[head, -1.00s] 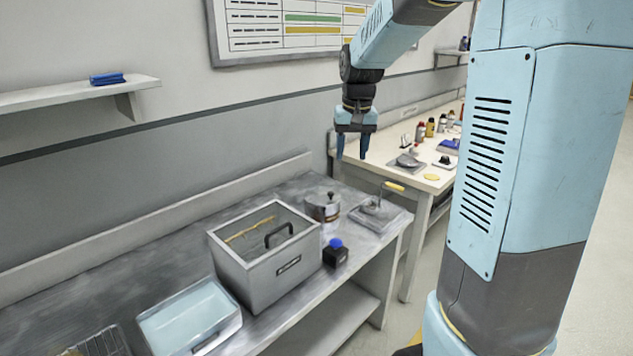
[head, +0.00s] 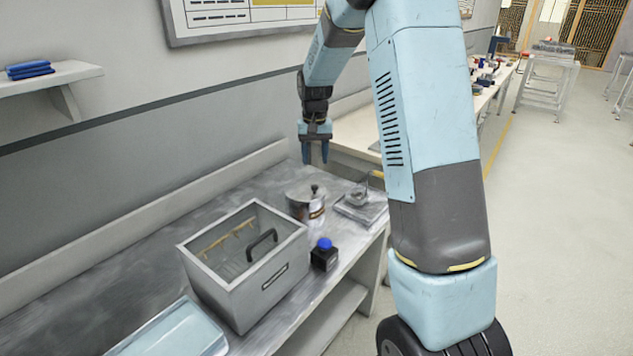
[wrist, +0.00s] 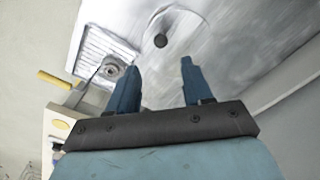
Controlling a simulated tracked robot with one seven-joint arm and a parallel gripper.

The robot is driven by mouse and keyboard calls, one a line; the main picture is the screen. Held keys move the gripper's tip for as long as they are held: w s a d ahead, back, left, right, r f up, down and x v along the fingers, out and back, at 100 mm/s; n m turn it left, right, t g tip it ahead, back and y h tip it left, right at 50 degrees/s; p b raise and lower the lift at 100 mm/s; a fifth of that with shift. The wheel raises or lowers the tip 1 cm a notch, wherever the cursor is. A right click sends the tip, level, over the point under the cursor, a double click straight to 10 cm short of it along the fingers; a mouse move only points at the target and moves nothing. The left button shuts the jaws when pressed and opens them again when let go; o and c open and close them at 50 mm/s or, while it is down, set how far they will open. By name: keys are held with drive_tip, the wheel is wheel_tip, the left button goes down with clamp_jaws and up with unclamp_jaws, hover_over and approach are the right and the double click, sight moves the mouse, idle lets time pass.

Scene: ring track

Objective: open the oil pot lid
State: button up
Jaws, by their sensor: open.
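The oil pot (head: 316,214) is a small round steel pot on the metal bench, behind the grey box. Its lid (head: 299,192) is on it and has a dark knob (head: 314,189) on top. In the wrist view the lid shows as a pale round outline (wrist: 184,24) with the dark knob (wrist: 161,40) beyond and between my fingertips. My gripper (head: 315,157) is open and empty, pointing down above the bench. It appears above the pot level, apart from the lid. The fingers (wrist: 157,68) touch nothing in the wrist view.
A grey open-topped box (head: 258,295) with a black handle stands in front of the pot. A black bottle with a blue cap (head: 324,255) is beside it. A metal plate with a small device (head: 361,205) lies right of the pot. A wall runs behind the bench.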

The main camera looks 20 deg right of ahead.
sight(314, 186)
wheel_tip(314, 186, down, 9)
drive_tip(key=shift+a+f, duration=0.1)
drive_tip(key=shift+f, duration=0.05)
idle(0.4)
clamp_jaws()
idle(0.3)
